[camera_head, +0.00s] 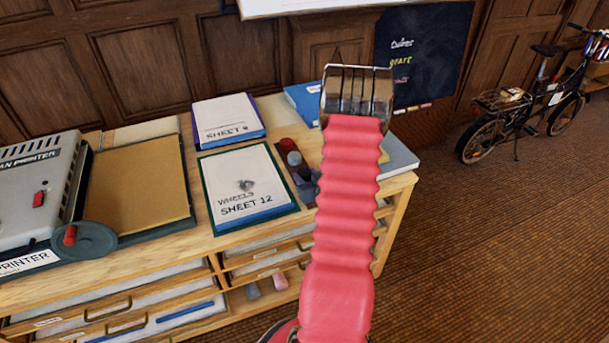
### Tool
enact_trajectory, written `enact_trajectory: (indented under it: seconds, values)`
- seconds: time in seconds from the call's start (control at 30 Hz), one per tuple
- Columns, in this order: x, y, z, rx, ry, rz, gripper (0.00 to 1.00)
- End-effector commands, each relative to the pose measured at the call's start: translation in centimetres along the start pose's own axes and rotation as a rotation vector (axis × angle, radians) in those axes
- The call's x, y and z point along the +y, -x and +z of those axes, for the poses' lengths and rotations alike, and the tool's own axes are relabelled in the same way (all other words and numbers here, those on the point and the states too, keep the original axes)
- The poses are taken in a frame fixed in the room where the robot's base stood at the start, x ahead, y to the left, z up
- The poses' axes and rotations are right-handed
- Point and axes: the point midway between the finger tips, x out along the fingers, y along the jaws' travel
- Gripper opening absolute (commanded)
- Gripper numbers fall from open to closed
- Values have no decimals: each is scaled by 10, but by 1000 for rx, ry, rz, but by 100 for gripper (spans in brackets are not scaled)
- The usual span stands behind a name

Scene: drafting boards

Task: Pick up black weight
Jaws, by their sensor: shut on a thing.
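My gripper (357,92) is at the end of my red ribbed arm, in front of the right part of the wooden cabinet top. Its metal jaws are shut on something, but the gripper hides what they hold. I cannot make out a clear black weight. A narrow dark tray (300,187) left of my arm holds small rounded pieces, one dark red (288,146) and one dark grey (294,160). My arm partly covers the right side of this tray.
The wooden cabinet top (205,238) bears a grey printer (38,180), a tan board (138,185), the sheet 8 stack (225,120) and the sheet 12 stack (248,190). A blue book (303,102) lies behind. A bicycle (520,105) stands right, with open floor before it.

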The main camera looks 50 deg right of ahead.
Motion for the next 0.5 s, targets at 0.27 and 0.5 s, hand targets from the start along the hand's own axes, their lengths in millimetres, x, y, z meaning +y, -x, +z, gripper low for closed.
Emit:
enact_trajectory:
  seconds: [0.27, 0.5]
  values:
    - [0, 0, -1, 3, 0, 1, 2]
    - [1, 3, -9, 4, 1, 1, 2]
